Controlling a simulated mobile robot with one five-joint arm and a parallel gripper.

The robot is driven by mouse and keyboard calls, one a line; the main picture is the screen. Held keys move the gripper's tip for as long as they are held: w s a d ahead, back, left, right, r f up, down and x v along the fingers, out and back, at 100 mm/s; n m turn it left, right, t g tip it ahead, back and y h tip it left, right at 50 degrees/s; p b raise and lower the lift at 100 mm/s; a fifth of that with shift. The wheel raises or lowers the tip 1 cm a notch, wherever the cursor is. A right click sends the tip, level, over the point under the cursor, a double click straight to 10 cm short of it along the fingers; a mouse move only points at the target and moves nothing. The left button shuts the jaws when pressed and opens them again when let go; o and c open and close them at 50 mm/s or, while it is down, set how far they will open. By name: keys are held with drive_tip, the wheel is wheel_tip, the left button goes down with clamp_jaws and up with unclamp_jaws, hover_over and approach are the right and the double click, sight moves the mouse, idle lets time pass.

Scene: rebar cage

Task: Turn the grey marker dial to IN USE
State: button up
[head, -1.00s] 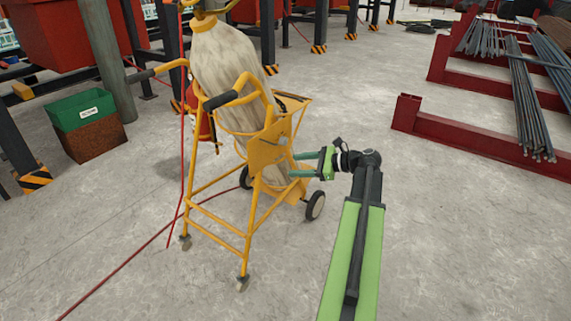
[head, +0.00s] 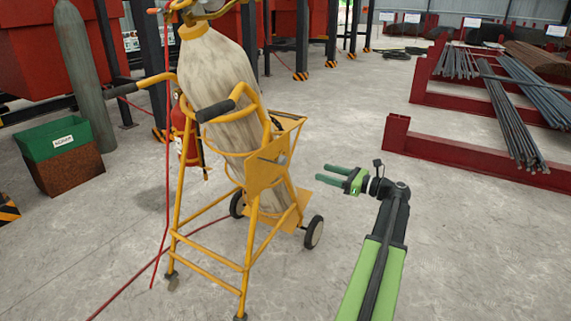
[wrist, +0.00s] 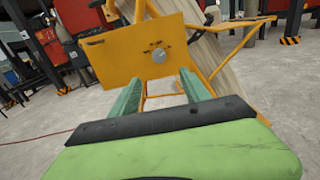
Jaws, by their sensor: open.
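The grey marker dial (wrist: 159,55) is a small round knob on a yellow plate (wrist: 128,60), seen in the wrist view. Dark lettering sits just above the dial, too small to read.
The yellow trolley (head: 207,260) holds a large pale cylinder (head: 215,85) and stands on wheels. A red hose (head: 135,279) runs over the floor. A green and brown bin (head: 58,157) stands left. Red racks (head: 455,157) with steel bars are at right. Floor between is clear.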

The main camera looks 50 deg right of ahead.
sight(285, 162)
drive_tip(key=x, duration=1.5)
drive_tip(key=shift+w+a+f, duration=0.1)
drive_tip(key=shift+w+a, duration=0.05)
drive_tip(key=shift+a, duration=0.05)
